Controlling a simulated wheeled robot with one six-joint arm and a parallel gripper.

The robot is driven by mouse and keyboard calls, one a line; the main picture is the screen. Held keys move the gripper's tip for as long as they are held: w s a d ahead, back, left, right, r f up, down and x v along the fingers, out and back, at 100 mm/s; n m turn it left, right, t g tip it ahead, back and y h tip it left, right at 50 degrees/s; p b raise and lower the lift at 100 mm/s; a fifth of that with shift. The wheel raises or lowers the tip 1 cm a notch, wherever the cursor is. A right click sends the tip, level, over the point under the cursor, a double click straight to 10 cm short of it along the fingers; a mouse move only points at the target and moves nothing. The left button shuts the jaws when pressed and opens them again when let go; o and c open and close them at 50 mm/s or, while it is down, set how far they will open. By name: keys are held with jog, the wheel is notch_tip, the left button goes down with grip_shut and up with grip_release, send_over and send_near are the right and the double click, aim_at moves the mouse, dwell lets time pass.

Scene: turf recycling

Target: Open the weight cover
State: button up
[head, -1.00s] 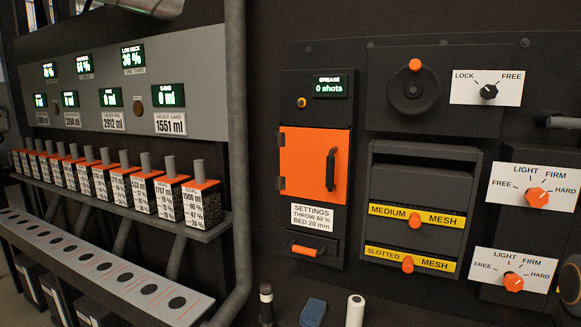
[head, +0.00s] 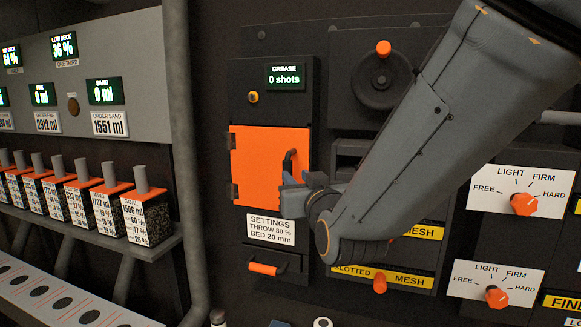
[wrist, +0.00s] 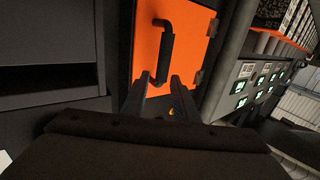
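The orange cover (head: 262,160) is shut flat on its dark panel, with hinges on its left edge in the head view. It also shows in the wrist view (wrist: 190,40). Its black bar handle (head: 290,162) stands out near the right edge and shows in the wrist view (wrist: 167,48). My gripper (head: 287,192) is at the handle's lower part in the head view. In the wrist view my gripper (wrist: 160,76) has its two fingers apart, with the near end of the handle between or just beyond the tips. I cannot tell whether they touch it.
A grease display (head: 285,76) is above the cover, and a settings label (head: 271,230) and small drawer (head: 267,265) are below. Mesh drawers are at the right, partly behind my arm. A rack of sample boxes (head: 144,215) and a grey pipe (head: 186,150) stand left.

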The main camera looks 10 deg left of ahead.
aim_at(289, 170)
jog(key=shift+w+a+r, duration=0.15)
jog(key=shift+w+a, duration=0.1)
jog(key=shift+p+x, duration=1.25)
jog(key=shift+x, duration=2.2)
jog(key=shift+a, duration=0.1)
grip_shut()
